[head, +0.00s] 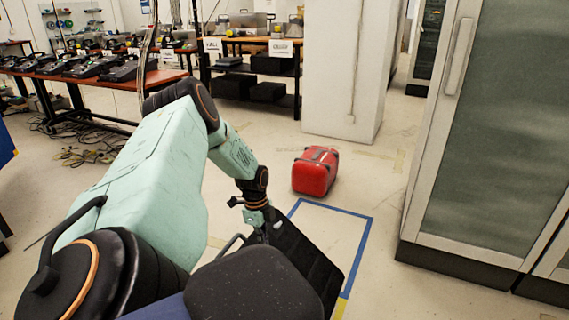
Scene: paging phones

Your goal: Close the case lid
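A dark flat panel (318,268), perhaps the case lid, stands tilted at the bottom centre of the head view. Its lower part runs behind a black rounded shape, so I cannot see the rest of the case or a hinge. My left arm comes in from the left, and its gripper (263,230) is at the panel's upper left edge. I cannot tell whether it touches the panel, or whether its fingers are open or shut. A red case (314,172) with dark trim sits on the floor beyond and looks shut. My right gripper is not in view.
Blue tape (357,250) marks a rectangle on the floor beside the panel. A tall glass-door cabinet (490,130) stands right, a white pillar (345,80) behind. A table with several black phones (95,66) is at left; cables (95,150) lie beneath. Floor around the red case is clear.

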